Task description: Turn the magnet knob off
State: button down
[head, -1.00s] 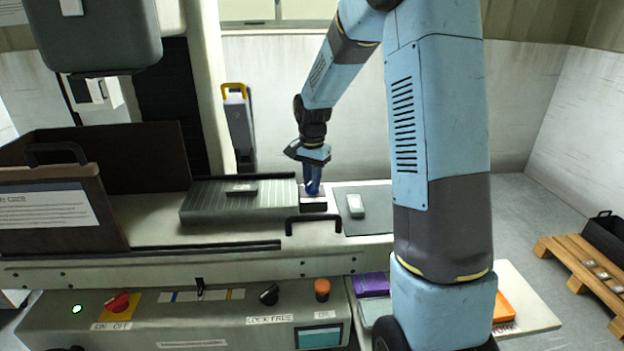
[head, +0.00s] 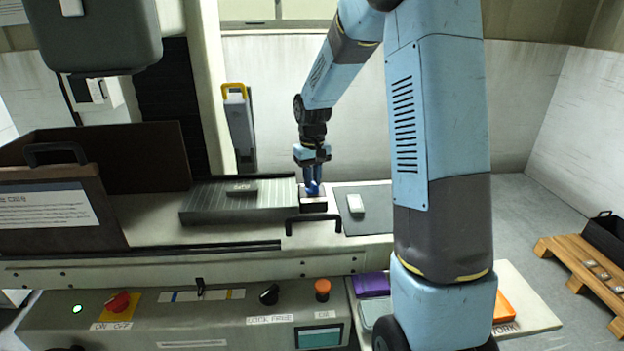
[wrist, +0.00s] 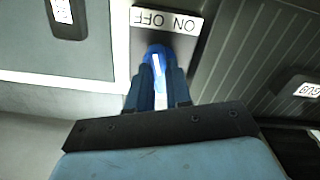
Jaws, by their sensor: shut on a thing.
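The magnet knob is blue with a white stripe (wrist: 156,62), on a small dark block (head: 314,206) at the right end of the grey ribbed magnetic chuck (head: 205,207). A white label reading ON OFF (wrist: 166,20) lies beside the knob, upside down in the wrist view. My gripper (head: 313,187) points down and is shut on the knob; its fingers (wrist: 158,78) flank it in the wrist view. The stripe runs roughly up and down in that view, across the label's line of text. The fingers hide part of the knob.
A dark labelled block (head: 241,188) lies on the chuck. A pale block (head: 355,204) lies on the grey mat (head: 375,213) to the right. A black handle (head: 313,219) stands in front. The front console has a red knob (head: 118,302) and an orange button (head: 322,287).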

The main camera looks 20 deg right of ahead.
jog(key=n, duration=0.5)
dwell(0.6)
jog(key=c, duration=1)
grip_release()
jog(key=shift+c, duration=0.2)
jog(key=shift+r, duration=0.1)
notch_tip(320, 180, up, 14)
jog(key=shift+f, duration=0.25)
